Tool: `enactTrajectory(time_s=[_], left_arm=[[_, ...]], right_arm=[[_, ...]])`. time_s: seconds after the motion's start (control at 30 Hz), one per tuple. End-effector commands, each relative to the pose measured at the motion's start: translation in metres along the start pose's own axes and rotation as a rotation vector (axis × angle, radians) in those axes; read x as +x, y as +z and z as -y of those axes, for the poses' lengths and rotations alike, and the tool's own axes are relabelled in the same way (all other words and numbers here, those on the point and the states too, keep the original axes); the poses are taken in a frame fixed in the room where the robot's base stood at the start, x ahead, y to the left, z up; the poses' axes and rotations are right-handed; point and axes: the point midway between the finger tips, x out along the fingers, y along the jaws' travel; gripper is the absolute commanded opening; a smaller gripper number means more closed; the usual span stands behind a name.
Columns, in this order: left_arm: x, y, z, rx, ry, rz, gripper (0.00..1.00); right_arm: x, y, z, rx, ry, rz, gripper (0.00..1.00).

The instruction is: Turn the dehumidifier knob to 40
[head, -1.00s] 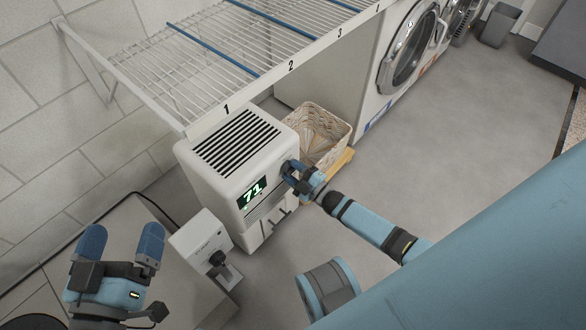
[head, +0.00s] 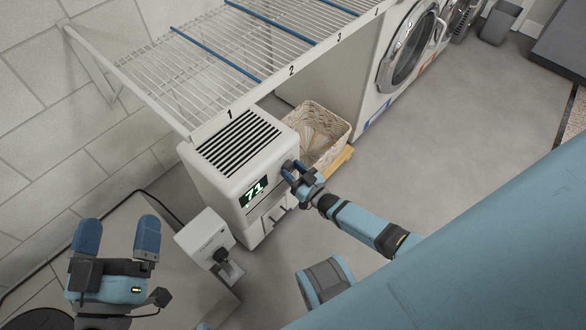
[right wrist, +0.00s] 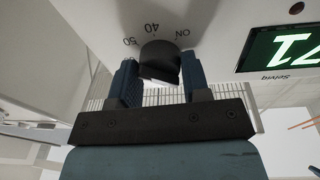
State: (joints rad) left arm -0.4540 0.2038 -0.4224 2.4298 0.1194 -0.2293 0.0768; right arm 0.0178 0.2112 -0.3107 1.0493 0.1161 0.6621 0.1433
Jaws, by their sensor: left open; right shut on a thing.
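The white dehumidifier (head: 218,180) stands under the wire shelf, and its green display (head: 254,191) reads 71. Its dark round knob (right wrist: 160,62) shows in the right wrist view, with the marks ON, 40 and 50 printed around it. My right gripper (head: 294,172) is at the front panel, right of the display. In the right wrist view its blue fingers stand on both sides of the knob, shut on it. The knob's pointer is not clear to me. In the head view the gripper hides the knob. My left gripper (head: 117,240) is open and empty at the lower left.
The wire shelf (head: 200,65) with numbered front edge overhangs the dehumidifier. A wicker basket (head: 335,124) stands right beside it. A small grey-white device (head: 203,234) with a black knob is in front. Washing machines (head: 408,50) stand farther back. Floor to the right is clear.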

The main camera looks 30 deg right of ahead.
Motion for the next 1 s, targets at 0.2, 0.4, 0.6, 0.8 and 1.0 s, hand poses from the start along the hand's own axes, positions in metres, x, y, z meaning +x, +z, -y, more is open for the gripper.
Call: enactTrajectory(time_s=[0.2,0.4,0.6,0.8,1.0], left_arm=[[0.001,-0.012,-0.002,0.004,0.0,-0.033,1.0],[0.001,-0.019,-0.003,0.008,0.0,-0.056,1.0],[0.001,-0.023,-0.004,0.009,-0.001,-0.07,1.0],[0.0,-0.026,-0.004,0.009,-0.001,-0.082,1.0],[0.0,-0.022,-0.003,0.009,-0.006,-0.063,1.0]], right_arm=[[-0.001,-0.001,0.001,0.204,0.021,0.018,0.2],[-0.001,-0.001,0.001,0.392,0.04,0.03,0.2],[-0.001,-0.001,0.002,0.574,0.059,0.043,0.2],[-0.001,-0.001,0.002,0.732,0.076,0.054,0.2],[-0.001,-0.002,0.001,0.846,0.087,0.061,0.2]])
